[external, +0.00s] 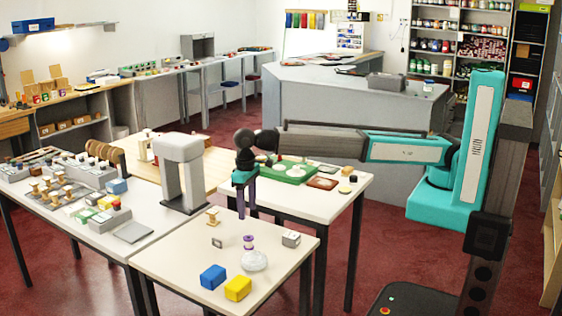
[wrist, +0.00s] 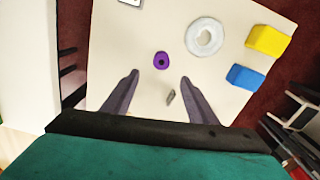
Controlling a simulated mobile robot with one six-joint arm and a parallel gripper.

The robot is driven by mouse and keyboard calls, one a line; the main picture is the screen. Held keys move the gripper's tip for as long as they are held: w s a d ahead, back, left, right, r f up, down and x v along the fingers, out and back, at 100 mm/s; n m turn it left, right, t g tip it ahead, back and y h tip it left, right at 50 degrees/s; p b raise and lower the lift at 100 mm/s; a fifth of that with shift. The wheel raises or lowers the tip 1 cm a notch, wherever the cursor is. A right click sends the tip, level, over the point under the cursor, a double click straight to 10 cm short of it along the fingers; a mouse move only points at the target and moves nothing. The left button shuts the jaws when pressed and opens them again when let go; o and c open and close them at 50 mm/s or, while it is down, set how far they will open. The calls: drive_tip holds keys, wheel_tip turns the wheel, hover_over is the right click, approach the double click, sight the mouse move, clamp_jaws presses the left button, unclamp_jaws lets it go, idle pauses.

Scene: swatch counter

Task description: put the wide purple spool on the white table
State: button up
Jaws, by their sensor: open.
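A purple spool (external: 248,242) stands upright on the front off-white table (external: 185,262), close to a whitish ring-shaped roll (external: 254,261). In the wrist view the spool (wrist: 161,60) shows from above as a purple disc with a dark centre hole. My gripper (external: 246,211) points down above this table, over the spool's far side. In the wrist view my gripper (wrist: 159,77) is open and empty, and the spool appears just beyond the gap between its fingertips. The spool is not touched by either finger.
A blue block (external: 213,277), a yellow block (external: 238,288), a small grey box (external: 291,239), a small grey piece (external: 217,242) and a wooden spool (external: 213,217) share the table. A tall grey arch (external: 168,175) stands on the left table. The front table's left part is clear.

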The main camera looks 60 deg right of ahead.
sight(248, 237)
drive_tip(key=shift+f+p, duration=0.95)
drive_tip(key=shift+f, duration=3.15)
drive_tip(key=shift+s+a+f+p, duration=0.1)
drive_tip(key=shift+f+p, duration=0.8)
drive_tip(key=shift+f, duration=0.3)
drive_tip(key=shift+f+p, duration=0.4)
drive_tip(key=shift+f, duration=0.95)
drive_tip(key=shift+c, duration=0.3)
drive_tip(key=c, duration=1.2)
drive_tip(key=shift+r, duration=0.15)
drive_tip(key=shift+r+b, duration=1.65)
drive_tip(key=shift+r, duration=3.2)
